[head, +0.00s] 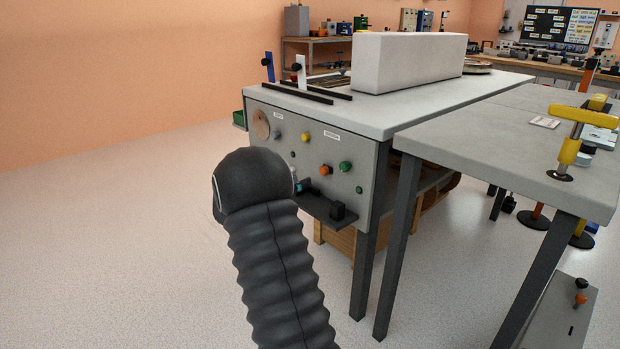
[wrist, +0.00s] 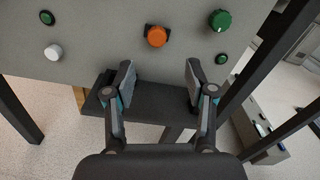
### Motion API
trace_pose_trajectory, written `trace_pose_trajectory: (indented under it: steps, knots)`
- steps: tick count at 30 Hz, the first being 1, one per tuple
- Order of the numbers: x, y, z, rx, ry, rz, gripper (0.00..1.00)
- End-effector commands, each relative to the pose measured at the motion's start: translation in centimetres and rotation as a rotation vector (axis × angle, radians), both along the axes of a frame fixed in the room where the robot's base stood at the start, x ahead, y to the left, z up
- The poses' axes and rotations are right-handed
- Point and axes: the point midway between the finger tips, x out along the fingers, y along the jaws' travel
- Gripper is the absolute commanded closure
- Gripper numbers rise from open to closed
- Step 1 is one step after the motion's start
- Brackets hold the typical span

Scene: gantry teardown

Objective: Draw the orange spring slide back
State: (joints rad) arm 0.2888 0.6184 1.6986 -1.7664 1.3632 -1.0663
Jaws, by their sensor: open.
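An orange round knob (head: 325,170) on a small dark base stands out from the grey front panel of the bench; it looks like the orange slide's handle. It also shows in the wrist view (wrist: 156,37), at the top middle. My gripper (wrist: 160,82) is open and empty, its two fingers spread either side of the picture's middle. The knob lies beyond the fingertips, roughly centred between them and apart from both. In the head view my dark arm hides most of my gripper. Any spring or travel track of the slide cannot be made out.
A larger green knob (wrist: 220,20) is close right of the orange one. A white button (wrist: 53,53) and a small green button (wrist: 47,17) are to the left. A dark ledge (wrist: 150,107) juts out below the panel. Bench legs (head: 398,240) stand to the right; left floor is clear.

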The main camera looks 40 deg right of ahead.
Motion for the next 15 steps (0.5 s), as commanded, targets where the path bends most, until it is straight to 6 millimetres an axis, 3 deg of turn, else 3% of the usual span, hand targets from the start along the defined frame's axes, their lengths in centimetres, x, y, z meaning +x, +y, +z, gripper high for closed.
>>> trace_pose_trajectory:
  steps: [6,15]
  knots:
    - [0.0,1.9,0.0,0.0,0.0,0.0,0.45]
    - [0.0,2.1,0.0,0.0,0.0,0.0,0.45]
